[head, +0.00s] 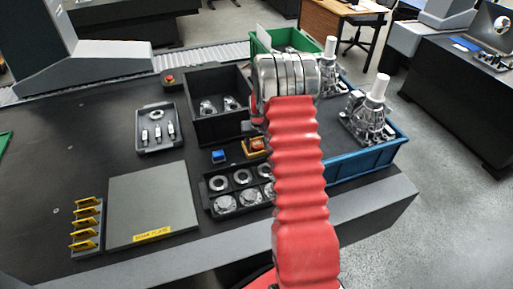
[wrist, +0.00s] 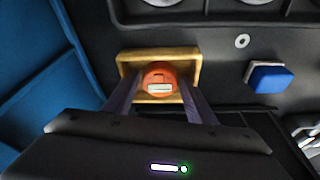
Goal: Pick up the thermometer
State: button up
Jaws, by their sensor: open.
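The likely thermometer (wrist: 159,79) is a round orange-red device with a small pale display. It sits in a shallow yellow holder (wrist: 190,62) on the dark table. In the head view the orange device (head: 257,144) and its yellow holder (head: 248,154) show just left of my red arm, partly covered by it. My gripper (wrist: 160,92) is open in the wrist view, its two fingers on either side of the device. I cannot tell whether they touch it. The gripper itself is hidden in the head view.
A blue block (wrist: 269,77) lies beside the holder. A black tray with metal rings (head: 207,199) is close in front. A black bin (head: 218,131) stands behind, and a blue crate (head: 360,160) with castings is to the right. A grey plate (head: 152,203) lies left.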

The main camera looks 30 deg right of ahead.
aim_at(257, 145)
jog(key=shift+c, duration=0.6)
jog(key=c, duration=0.7)
notch_tip(257, 145, up, 10)
dwell(0.5)
jog(key=shift+a, duration=0.1)
dwell(0.3)
